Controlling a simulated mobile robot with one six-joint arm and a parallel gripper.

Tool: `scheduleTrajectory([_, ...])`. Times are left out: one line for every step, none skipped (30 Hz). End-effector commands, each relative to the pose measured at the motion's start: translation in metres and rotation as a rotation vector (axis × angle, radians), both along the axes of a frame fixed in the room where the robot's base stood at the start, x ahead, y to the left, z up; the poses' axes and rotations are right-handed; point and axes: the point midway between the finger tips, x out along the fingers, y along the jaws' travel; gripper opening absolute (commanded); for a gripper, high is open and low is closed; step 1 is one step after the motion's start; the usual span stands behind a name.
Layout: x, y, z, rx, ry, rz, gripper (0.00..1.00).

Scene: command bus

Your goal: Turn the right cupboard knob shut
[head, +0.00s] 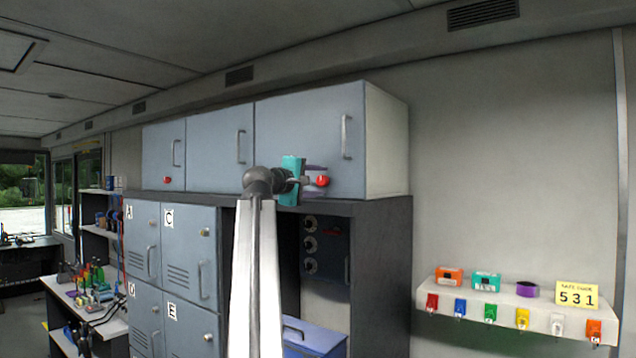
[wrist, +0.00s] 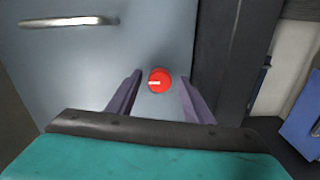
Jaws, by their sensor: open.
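The right cupboard (head: 305,130) is a blue-grey wall unit door with a bar handle on its right side. Its red round knob (head: 322,181) is at the lower part of the door; in the wrist view the red knob (wrist: 159,80) carries a short white mark lying about level. My gripper (head: 316,174) is open in front of the door, by the knob. In the wrist view its two purple fingers (wrist: 160,92) stand left and right of the knob, with gaps on both sides. I cannot tell whether the fingers reach past the knob's face.
The left cupboard (head: 163,150) also has a red knob (head: 167,180). Lettered lockers (head: 180,270) stand below. A shelf (head: 480,308) with coloured keys and a 531 note (head: 577,296) is at right.

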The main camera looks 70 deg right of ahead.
Motion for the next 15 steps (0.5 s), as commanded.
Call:
scheduleTrajectory([0.0, 0.0, 0.0, 0.0, 0.0, 0.0, 0.47])
scheduleTrajectory([0.0, 0.0, 0.0, 0.0, 0.0, 0.0, 0.47])
scheduleTrajectory([0.0, 0.001, 0.0, 0.0, -0.001, 0.0, 0.47])
scheduleTrajectory([0.0, 0.001, 0.0, 0.0, -0.001, 0.0, 0.47])
scheduleTrajectory([0.001, 0.002, 0.0, 0.0, -0.001, 0.001, 0.47])
scheduleTrajectory([0.001, 0.003, 0.0, 0.0, -0.001, 0.001, 0.47])
scheduleTrajectory([0.002, 0.005, -0.001, 0.0, -0.001, 0.001, 0.47])
scheduleTrajectory([0.002, 0.007, -0.001, 0.0, -0.001, 0.001, 0.47])
scheduleTrajectory([0.003, 0.01, -0.001, -0.001, -0.001, 0.002, 0.47])
scheduleTrajectory([0.004, 0.012, -0.001, -0.001, -0.001, 0.002, 0.47])
scheduleTrajectory([0.005, 0.015, -0.002, -0.001, -0.002, 0.002, 0.47])
scheduleTrajectory([0.006, 0.019, -0.002, -0.001, -0.002, 0.002, 0.47])
scheduleTrajectory([0.006, 0.023, -0.002, -0.001, -0.002, 0.002, 0.47])
scheduleTrajectory([0.007, 0.027, -0.003, -0.001, -0.001, 0.002, 0.47])
scheduleTrajectory([0.009, 0.032, -0.003, -0.001, -0.001, 0.002, 0.47])
